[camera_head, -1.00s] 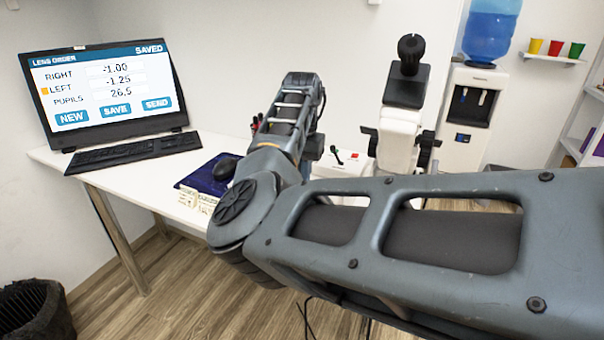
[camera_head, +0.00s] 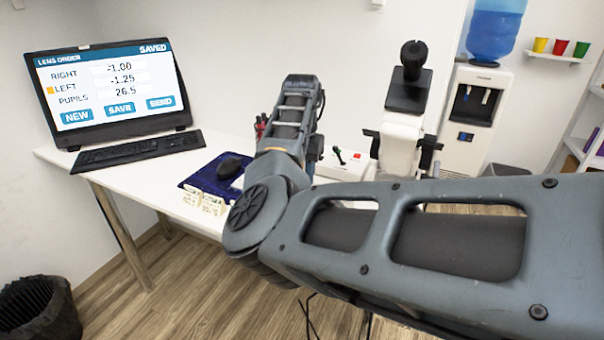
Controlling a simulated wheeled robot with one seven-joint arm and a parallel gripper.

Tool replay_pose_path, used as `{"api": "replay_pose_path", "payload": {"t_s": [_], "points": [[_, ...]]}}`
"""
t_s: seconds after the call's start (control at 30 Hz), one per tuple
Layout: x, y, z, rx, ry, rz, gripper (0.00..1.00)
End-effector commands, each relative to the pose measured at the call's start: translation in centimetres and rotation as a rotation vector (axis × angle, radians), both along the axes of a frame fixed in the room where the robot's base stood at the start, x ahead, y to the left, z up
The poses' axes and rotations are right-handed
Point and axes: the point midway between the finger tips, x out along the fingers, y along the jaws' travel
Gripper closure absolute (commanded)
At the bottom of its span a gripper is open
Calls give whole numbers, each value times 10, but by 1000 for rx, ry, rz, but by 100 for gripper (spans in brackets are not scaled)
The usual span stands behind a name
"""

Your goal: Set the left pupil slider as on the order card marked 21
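A screen (camera_head: 112,92) on the white desk shows a lens order: right -1.00, left -1.25, pupils 26.5, with "SAVED" at the top right. An orange mark stands beside the LEFT row. Small cream cards (camera_head: 206,201) with dark print stand at the desk's front edge; their text is too small to read, so I cannot tell which is marked 21. I cannot make out a pupil slider. My arm reaches across the desk, and its far end points away from me. My gripper is hidden behind my arm links.
A black keyboard (camera_head: 137,151) lies before the screen. A black mouse (camera_head: 230,167) rests on a dark blue mat (camera_head: 197,181). A white box with a lever and red button (camera_head: 345,164) and a white device with a black top (camera_head: 403,130) stand beyond my arm. A bin (camera_head: 40,312) stands on the floor.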

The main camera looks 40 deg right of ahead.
Motion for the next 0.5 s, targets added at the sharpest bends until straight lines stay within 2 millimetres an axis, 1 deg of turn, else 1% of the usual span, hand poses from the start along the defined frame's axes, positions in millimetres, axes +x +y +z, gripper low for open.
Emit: {"api": "replay_pose_path", "payload": {"t_s": [0.33,0.43,0.5], "points": [[0,0,2,0,0,0,62],[0,0,12,-1,0,0,62],[1,0,23,-1,-2,0,62]]}}
